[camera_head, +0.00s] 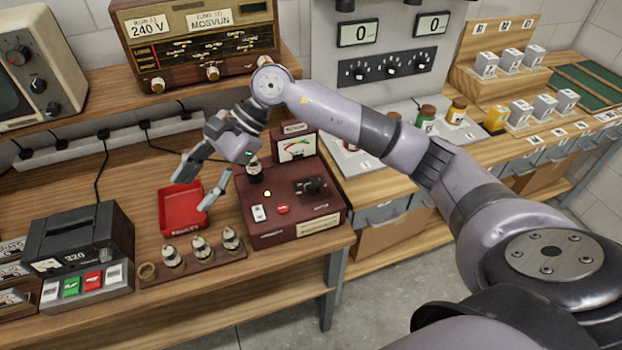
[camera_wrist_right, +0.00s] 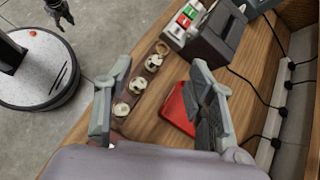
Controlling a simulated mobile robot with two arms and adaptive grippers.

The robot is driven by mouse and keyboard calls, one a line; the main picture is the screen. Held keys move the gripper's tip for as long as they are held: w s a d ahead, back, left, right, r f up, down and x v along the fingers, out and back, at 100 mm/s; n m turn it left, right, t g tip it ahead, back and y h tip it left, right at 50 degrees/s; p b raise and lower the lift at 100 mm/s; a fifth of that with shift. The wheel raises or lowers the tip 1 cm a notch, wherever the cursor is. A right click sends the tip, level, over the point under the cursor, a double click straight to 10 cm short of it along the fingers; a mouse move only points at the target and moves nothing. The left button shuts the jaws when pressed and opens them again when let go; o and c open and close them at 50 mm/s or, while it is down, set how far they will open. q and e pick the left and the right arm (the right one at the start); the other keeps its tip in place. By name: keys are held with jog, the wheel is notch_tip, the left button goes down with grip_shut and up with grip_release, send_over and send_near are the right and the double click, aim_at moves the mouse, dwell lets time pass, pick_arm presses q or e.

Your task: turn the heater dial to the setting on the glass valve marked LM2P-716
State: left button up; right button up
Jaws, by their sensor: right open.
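A maroon tester box (camera_head: 290,226) stands on the bench, with a meter (camera_head: 297,148) at its back and a black dial (camera_head: 313,186) on its top right. A dark upright part (camera_head: 254,170) is at its back left. Three glass valves (camera_head: 171,256), (camera_head: 200,247), (camera_head: 231,239) stand in a wooden rack (camera_head: 190,266); their markings are too small to read. My right gripper (camera_head: 191,194) is open and empty above a red tray (camera_head: 168,212), left of the tester. In the wrist view its fingers (camera_wrist_right: 158,90) are apart. My left gripper (camera_wrist_right: 59,12) seems to show there, partly cut off.
A brass-coloured ring (camera_head: 147,271) is at the rack's left end. A black unit (camera_head: 80,240) marked 320 with coloured buttons stands farther left. A radio (camera_head: 200,45) sits on the shelf behind. Open wood lies left of the tray.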

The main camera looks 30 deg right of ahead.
jog(key=w+d+r+n+g+h, duration=0.1)
jog(key=d+h, duration=0.4)
jog(key=d, duration=0.7)
jog(key=w+d+r+h, duration=0.15)
jog(key=d+h, duration=0.35)
jog(key=d, duration=0.7)
send_over(311, 183)
notch_tip(311, 183, down, 6)
notch_tip(311, 183, down, 9)
jog(key=shift+f+p, duration=0.2)
jog(key=shift+p, duration=0.95)
pick_arm(q)
jog(key=s+a+f, duration=0.1)
jog(key=s, duration=0.6)
jog(key=shift+s+a+f+g, duration=0.3)
jog(key=shift+s+f, duration=0.1)
pick_arm(e)
jog(key=shift+f, duration=0.75)
jog(key=shift+c, duration=0.2)
jog(key=c, duration=1.1)
